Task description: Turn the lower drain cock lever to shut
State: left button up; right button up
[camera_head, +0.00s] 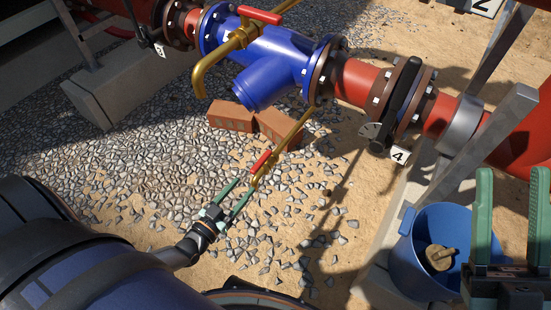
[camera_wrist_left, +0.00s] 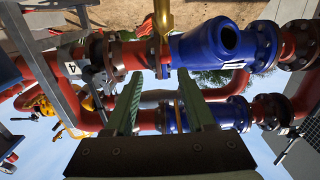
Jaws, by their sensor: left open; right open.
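The lower drain cock has a red lever (camera_head: 261,161) on a thin brass pipe (camera_head: 297,130) that slants down from the blue strainer body (camera_head: 265,70). The lever lies roughly along that pipe. My left gripper (camera_head: 245,186) is open, its green fingertips just short of the lever and cock; I cannot tell whether they touch. In the left wrist view, both fingers (camera_wrist_left: 163,85) stand apart with nothing clearly held between them. A brass pipe (camera_wrist_left: 163,15) shows beyond them at the top. My right gripper (camera_head: 512,180) is open and empty at the lower right.
An upper red lever (camera_head: 259,15) sits on a thicker, bent brass pipe (camera_head: 205,72). Bricks (camera_head: 231,115) lie under the strainer. A black-handled valve (camera_head: 400,95) is at its right. A blue bucket (camera_head: 408,252) stands beside my right gripper. Gravel around the cock is open.

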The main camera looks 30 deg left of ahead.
aim_at(270, 151)
pick_arm(q)
jog(key=shift+w+a+f, duration=0.3)
jog(key=shift+w+a, duration=0.1)
jog(key=shift+w, duration=0.25)
jog(key=w+b, duration=0.1)
jog(key=w, duration=0.3)
jog(key=w+b, duration=0.2)
jog(key=w, duration=0.2)
jog(key=w+d+b, duration=0.1)
jog(key=w, duration=0.3)
jog(key=shift+r, duration=0.1)
grip_shut()
dwell(0.6)
